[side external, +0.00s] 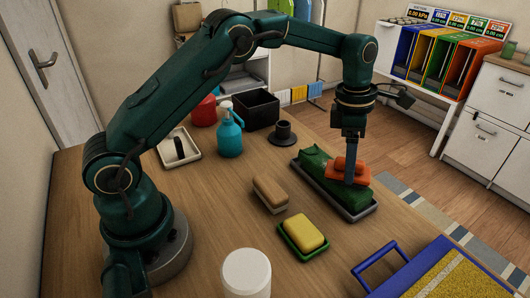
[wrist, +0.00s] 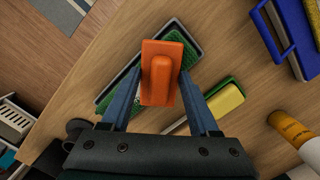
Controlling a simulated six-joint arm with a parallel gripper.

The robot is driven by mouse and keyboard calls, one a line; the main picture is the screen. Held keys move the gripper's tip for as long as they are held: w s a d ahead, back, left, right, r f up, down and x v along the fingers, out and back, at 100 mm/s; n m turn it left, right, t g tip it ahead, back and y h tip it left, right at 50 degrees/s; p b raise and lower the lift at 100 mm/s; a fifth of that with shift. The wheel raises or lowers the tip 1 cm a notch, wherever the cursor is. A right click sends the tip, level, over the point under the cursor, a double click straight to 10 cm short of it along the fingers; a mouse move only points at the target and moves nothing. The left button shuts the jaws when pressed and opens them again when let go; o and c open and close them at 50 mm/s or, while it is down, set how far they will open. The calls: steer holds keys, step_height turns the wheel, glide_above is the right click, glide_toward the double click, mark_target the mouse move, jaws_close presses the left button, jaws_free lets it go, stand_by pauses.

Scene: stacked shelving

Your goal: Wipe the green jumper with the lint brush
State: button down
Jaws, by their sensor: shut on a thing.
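The orange lint brush (side external: 363,173) is between the two fingers of my gripper (side external: 350,174), which are shut on its raised handle. The brush also shows in the wrist view (wrist: 160,58), its flat block reaching beyond the fingertips. The green jumper (side external: 314,160) lies folded in a long grey tray (side external: 368,209). The brush is over the right part of the jumper in the side view and looks to rest on it; its underside is hidden. In the wrist view the brush covers the middle of the jumper (wrist: 112,98).
A wooden brush (side external: 270,192) and a yellow sponge on a green dish (side external: 304,233) lie left of the tray. A blue-handled yellow tray (side external: 445,280) is at front right. A dark stand (side external: 284,134), black bin (side external: 257,108) and blue spray bottle (side external: 229,135) stand behind.

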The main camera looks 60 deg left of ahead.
steer(key=shift+f, duration=0.1)
steer(key=shift+a, duration=3.9)
steer(key=shift+d+f, duration=0.15)
steer(key=shift+d, duration=2)
steer(key=shift+s+d, duration=0.1)
steer(key=shift+d, duration=1.75)
steer(key=shift+a+r, duration=0.1)
steer(key=shift+r, duration=3.05)
steer(key=shift+r, duration=0.1)
